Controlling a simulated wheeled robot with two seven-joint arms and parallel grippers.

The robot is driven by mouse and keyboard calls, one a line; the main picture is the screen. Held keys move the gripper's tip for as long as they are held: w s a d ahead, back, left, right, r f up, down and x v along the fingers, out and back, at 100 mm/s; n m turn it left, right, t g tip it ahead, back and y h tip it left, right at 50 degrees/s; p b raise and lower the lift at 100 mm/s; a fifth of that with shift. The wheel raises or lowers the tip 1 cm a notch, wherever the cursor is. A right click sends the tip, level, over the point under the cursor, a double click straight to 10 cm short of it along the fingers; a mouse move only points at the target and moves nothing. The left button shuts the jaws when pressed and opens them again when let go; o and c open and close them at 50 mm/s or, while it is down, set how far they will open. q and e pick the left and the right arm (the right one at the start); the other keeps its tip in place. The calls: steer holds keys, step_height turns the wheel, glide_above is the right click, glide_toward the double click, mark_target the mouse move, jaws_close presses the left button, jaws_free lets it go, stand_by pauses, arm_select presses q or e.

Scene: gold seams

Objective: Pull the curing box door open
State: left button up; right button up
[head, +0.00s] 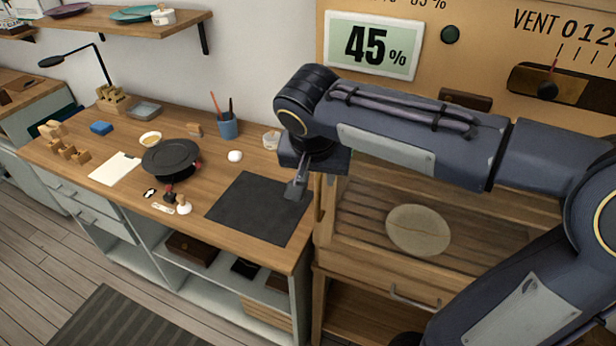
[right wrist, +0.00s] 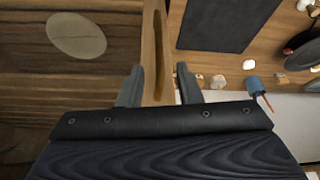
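The curing box (head: 360,97) is a tan wooden cabinet at the right of the head view, with a 45% display. Inside it a pale round disc (head: 418,230) lies on a slatted shelf; the disc also shows in the right wrist view (right wrist: 76,35). An upright wooden bar (right wrist: 158,50) runs along the box's left side; I cannot tell if it is the door's edge or its handle. My right gripper (right wrist: 159,72) is open, one finger on each side of this bar, with no clear contact. My left gripper is not in view.
A workbench (head: 215,180) stands left of the box, holding a dark mat (head: 255,215), a black round plate (head: 171,158) and a blue cup (head: 228,126). A metal drawer handle (head: 415,298) is low on the box. Open floor (head: 45,265) lies in front of the bench.

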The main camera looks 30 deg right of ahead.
mark_target(319, 182)
steer(key=x, duration=0.5)
steer(key=shift+c, duration=0.2)
jaws_close()
